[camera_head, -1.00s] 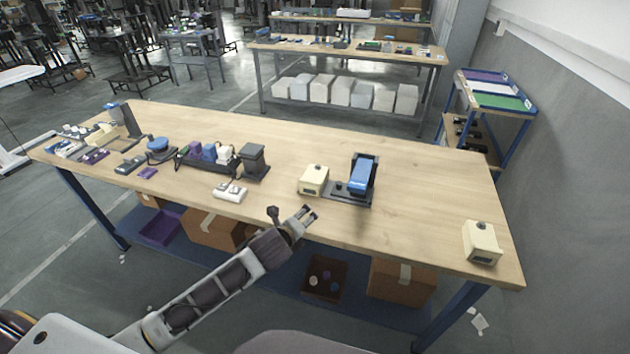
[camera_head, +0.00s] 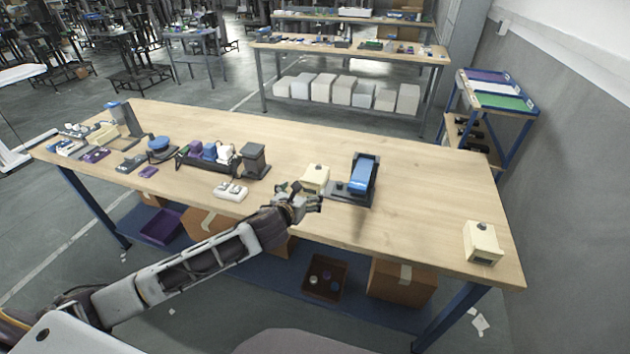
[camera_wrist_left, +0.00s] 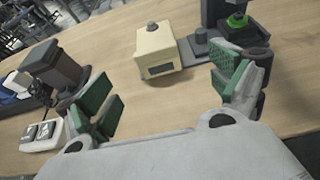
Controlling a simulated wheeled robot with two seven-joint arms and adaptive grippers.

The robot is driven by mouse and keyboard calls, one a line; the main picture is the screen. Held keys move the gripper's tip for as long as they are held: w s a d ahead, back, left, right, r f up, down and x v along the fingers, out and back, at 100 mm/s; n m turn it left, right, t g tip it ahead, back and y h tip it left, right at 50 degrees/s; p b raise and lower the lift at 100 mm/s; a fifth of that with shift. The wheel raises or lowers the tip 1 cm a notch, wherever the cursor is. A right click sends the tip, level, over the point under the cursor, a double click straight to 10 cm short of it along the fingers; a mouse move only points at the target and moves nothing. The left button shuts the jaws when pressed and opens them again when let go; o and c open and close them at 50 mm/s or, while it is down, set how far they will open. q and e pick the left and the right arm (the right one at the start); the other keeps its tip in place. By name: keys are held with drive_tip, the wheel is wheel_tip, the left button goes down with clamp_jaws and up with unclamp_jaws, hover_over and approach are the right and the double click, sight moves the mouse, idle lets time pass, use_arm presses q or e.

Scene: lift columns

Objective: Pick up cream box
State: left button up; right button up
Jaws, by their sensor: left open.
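A cream box (camera_head: 316,176) with a dark knob on top stands on the wooden table, beside a black stand holding a blue device (camera_head: 363,176). In the left wrist view the cream box (camera_wrist_left: 157,50) is ahead, roughly between the fingers and beyond their tips. A second cream box (camera_head: 482,241) stands at the table's right end. My left gripper (camera_head: 303,196) is in front of the nearer box, at the table's front edge, and partly covers its lower side. In the wrist view its green-padded fingers (camera_wrist_left: 168,92) are spread, with nothing between them. My right gripper is not visible.
The wooden table (camera_head: 430,208) is bare between the blue device and the far right box. A white switch block (camera_head: 230,191) and a dark grey block (camera_head: 253,161) stand left of the gripper. Cardboard boxes (camera_head: 403,281) sit on the shelf below.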

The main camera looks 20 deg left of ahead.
sight(312, 184)
use_arm(q)
drive_tip(key=shift+x, duration=3.45)
drive_tip(key=shift+w+f, duration=0.25)
drive_tip(key=shift+w, duration=0.5)
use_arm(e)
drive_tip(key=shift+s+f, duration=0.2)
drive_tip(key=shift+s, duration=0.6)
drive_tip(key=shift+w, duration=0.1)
